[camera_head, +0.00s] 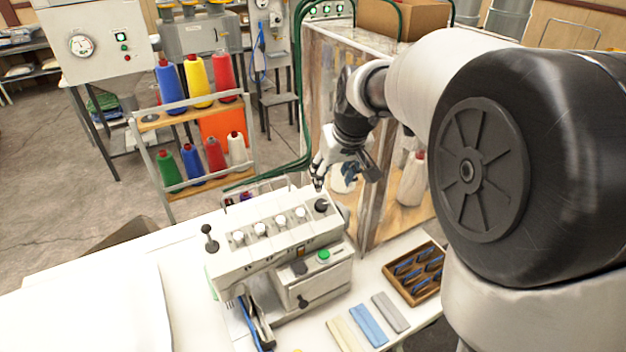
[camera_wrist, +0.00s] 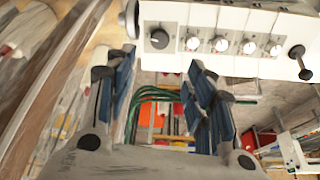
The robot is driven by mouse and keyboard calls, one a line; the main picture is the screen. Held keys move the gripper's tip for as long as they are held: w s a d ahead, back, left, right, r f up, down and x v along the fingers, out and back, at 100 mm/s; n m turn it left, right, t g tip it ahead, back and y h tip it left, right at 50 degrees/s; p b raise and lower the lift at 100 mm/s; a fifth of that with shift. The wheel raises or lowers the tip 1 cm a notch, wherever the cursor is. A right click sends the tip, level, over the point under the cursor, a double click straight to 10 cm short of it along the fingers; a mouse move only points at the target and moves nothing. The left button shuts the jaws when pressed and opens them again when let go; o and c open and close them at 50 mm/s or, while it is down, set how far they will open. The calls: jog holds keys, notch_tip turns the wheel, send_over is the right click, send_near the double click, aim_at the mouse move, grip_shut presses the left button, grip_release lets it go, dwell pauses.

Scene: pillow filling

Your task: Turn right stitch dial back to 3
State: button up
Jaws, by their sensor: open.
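The sewing machine (camera_head: 275,250) stands on the white table, with a row of dials along its sloped top panel. A black stitch dial (camera_head: 321,205) sits at the right end of that row. In the wrist view the dial (camera_wrist: 158,38) is at the upper middle, with a light pointer mark on it; its numbers are too small to read. My gripper (camera_head: 322,178) is just above and behind the dial, apart from it. In the wrist view my gripper (camera_wrist: 160,78) has its blue-padded fingers spread, with nothing between them.
Several pale knobs (camera_head: 260,229) fill the row's middle, and a black-knobbed post (camera_head: 210,240) rises at its left end. A green button (camera_head: 323,255) is on the front. A clear-walled cabinet (camera_head: 372,215) stands close behind my gripper. A wooden tray (camera_head: 415,272) lies right.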

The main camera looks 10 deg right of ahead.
aim_at(322, 204)
jog(key=x, duration=1.4)
jog(key=shift+f+b, duration=0.1)
jog(key=shift+b, duration=0.3)
jog(key=shift+c, duration=0.5)
jog(key=c, duration=1)
